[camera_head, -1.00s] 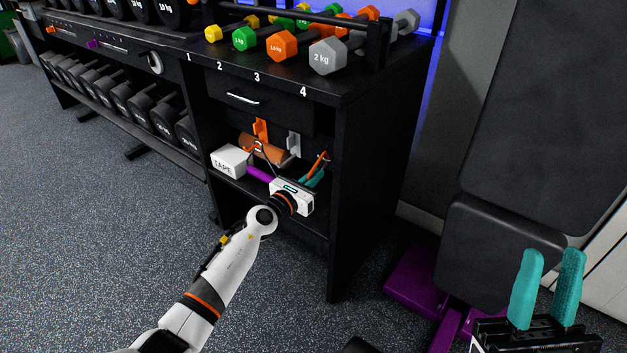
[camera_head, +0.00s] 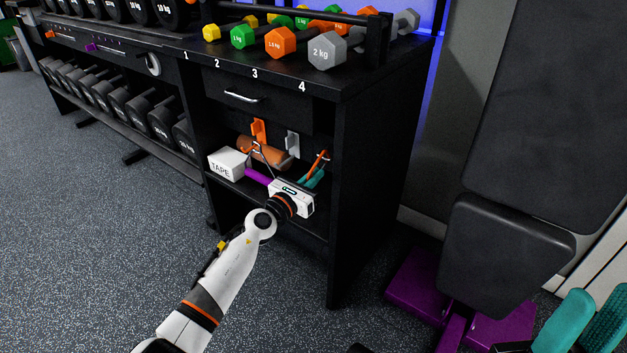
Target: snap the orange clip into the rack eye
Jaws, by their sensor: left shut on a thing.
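My left gripper (camera_head: 314,178) reaches into the open shelf bay of the black rack, its teal fingers shut on the orange clip (camera_head: 319,160). The clip shows as a thin, tilted orange piece above the fingers, near the bay's right wall. The rack eye is too small and dark to make out clearly, so I cannot tell whether the clip touches it.
In the bay are a white TAPE box (camera_head: 227,164), a brown roller (camera_head: 264,152), an orange hook (camera_head: 259,132), a grey hook (camera_head: 292,144) and a purple bar (camera_head: 257,176). Dumbbells (camera_head: 327,50) stand on top. A padded bench (camera_head: 505,250) stands at right.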

